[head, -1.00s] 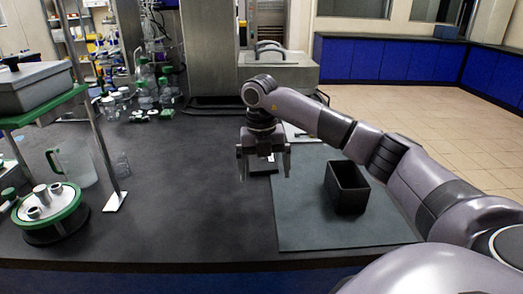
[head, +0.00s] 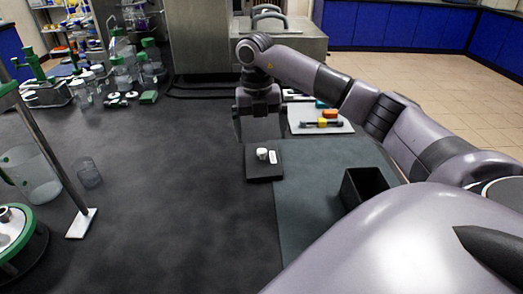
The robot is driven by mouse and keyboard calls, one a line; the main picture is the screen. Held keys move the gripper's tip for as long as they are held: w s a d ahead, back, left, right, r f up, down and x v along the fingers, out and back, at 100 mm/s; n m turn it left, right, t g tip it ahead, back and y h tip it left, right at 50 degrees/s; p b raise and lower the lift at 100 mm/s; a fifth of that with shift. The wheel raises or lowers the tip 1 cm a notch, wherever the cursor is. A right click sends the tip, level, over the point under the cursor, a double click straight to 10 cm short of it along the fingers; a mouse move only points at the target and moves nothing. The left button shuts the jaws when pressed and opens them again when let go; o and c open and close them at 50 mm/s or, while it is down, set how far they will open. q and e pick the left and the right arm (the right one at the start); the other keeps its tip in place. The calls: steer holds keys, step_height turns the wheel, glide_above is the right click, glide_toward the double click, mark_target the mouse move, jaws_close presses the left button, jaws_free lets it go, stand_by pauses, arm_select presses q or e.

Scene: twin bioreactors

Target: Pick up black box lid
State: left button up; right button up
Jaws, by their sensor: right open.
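A flat black square piece, which looks like the box lid (head: 252,174), lies on the dark bench at the left edge of the grey-green mat. A small white cylinder (head: 262,153) and a small white label-like piece (head: 272,157) show on its top. The open black box (head: 366,187) stands on the mat to the right. My right gripper (head: 260,132) points down, open and empty, just behind the lid in the picture. Its fingers appear apart from the lid; their height above the bench is hard to tell. My left gripper is not in view.
A white tray (head: 337,130) with orange, yellow and blue items lies behind the mat (head: 312,160). A metal post with a foot (head: 81,223), a clear jug (head: 33,178) and a beaker (head: 89,173) stand at left. Several bottles stand at the back left. The bench's middle is clear.

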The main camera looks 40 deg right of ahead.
mark_target(262, 151)
steer(key=shift+w+d+f+p, duration=0.1)
steer(key=shift+d+f+p, duration=0.1)
steer(key=shift+f, duration=1.6)
steer(key=shift+d+f+p, duration=0.1)
steer(key=shift+f+p, duration=0.1)
steer(key=shift+f, duration=1.55)
steer(key=c, duration=0.7)
